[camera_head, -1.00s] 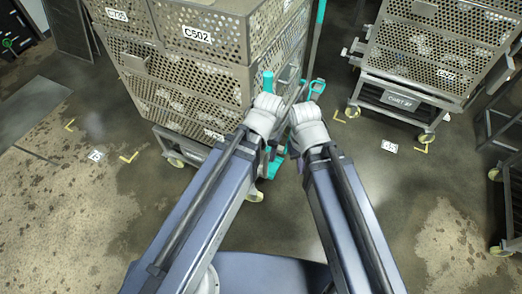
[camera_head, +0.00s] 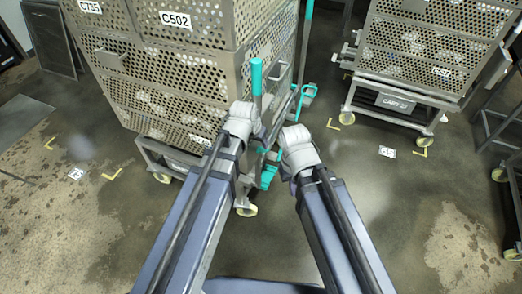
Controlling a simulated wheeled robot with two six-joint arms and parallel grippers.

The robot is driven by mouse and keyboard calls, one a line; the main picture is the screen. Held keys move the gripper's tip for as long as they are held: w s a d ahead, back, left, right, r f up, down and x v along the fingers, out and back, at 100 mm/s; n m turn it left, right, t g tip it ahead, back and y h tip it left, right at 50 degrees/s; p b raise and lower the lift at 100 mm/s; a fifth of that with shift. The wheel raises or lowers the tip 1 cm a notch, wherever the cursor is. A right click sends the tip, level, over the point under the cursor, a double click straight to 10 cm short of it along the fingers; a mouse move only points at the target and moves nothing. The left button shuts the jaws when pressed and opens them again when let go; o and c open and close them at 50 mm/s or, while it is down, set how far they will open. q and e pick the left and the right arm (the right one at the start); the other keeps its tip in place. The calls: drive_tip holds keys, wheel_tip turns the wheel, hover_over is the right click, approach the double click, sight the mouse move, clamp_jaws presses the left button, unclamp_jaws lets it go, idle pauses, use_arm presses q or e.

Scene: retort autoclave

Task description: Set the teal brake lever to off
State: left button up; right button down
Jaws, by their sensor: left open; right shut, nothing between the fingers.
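Several teal parts show around the near right corner of the perforated cart. An upright teal bar (camera_head: 256,77) stands at the corner. A low teal piece (camera_head: 267,178) sits near the floor behind my wrists, and a teal bracket (camera_head: 306,90) is further right. I cannot tell which is the brake lever or its setting. My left gripper (camera_head: 262,130) is open in front of the corner, below the upright bar. My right gripper (camera_head: 285,168) is shut and empty, to the right of the low teal piece. The wrists partly hide both grippers' fingers, and contact cannot be judged.
The cart carries perforated baskets labelled C502 (camera_head: 175,20) and stands on casters (camera_head: 246,210). Another cart (camera_head: 395,101) with a perforated basket stands at the upper right. A dark frame (camera_head: 505,140) is at the right edge. Stained floor (camera_head: 395,190) is open between them.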

sight(261, 148)
use_arm(q)
drive_tip(key=b+x, duration=0.6)
drive_tip(key=x, duration=0.1)
drive_tip(key=shift+c, duration=0.2)
clamp_jaws()
idle(1.2)
